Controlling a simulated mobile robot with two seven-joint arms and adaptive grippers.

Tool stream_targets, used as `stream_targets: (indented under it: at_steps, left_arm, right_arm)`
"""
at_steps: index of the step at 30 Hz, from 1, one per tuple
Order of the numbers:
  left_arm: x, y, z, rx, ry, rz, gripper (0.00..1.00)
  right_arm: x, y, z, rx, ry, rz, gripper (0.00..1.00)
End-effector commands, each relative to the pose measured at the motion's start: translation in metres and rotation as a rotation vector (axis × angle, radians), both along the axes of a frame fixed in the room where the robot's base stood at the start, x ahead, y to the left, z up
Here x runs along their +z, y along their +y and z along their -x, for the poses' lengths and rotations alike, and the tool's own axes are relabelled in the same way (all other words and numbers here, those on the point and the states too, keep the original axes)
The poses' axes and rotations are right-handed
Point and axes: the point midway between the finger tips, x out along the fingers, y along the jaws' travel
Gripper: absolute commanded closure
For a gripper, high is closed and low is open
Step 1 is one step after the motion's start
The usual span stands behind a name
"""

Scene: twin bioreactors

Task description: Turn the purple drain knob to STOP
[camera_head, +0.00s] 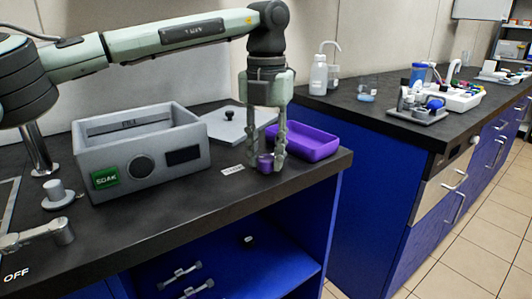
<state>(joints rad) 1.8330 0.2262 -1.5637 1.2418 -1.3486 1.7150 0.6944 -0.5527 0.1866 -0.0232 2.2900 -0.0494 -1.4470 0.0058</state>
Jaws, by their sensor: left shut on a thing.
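The small purple drain knob (265,164) is on the dark counter near its front right corner. My left gripper (266,160) points straight down over it, and its fingers are shut on the knob's sides. The fingers hide part of the knob, so I cannot tell which way it is turned. A small white label (232,169) lies on the counter just left of the knob; its print is too small to read. My right gripper is not in view.
A grey box (140,160) with a green SOAK panel stands left of the gripper. A grey lid (238,126) and purple tray (310,145) lie behind it. A grey lever (38,236) sits at front left. A second counter (350,102) with labware stands right.

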Motion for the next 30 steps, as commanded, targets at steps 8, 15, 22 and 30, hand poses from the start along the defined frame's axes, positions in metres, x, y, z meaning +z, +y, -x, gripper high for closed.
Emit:
stream_targets:
  at_steps: [8, 15, 22, 30]
  left_arm:
    - [0.000, 0.000, -0.001, 0.002, -0.002, 0.002, 0.69]
    - [0.000, 0.000, -0.001, 0.001, -0.002, 0.002, 0.49]
    - [0.002, 0.000, 0.000, 0.000, -0.002, 0.002, 0.49]
    - [0.041, -0.001, 0.000, 0.000, -0.003, 0.002, 0.49]
  right_arm:
    - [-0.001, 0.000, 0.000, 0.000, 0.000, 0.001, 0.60]
    - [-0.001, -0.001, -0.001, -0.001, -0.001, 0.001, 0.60]
    - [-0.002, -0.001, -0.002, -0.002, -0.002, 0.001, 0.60]
    - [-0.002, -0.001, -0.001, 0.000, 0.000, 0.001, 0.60]
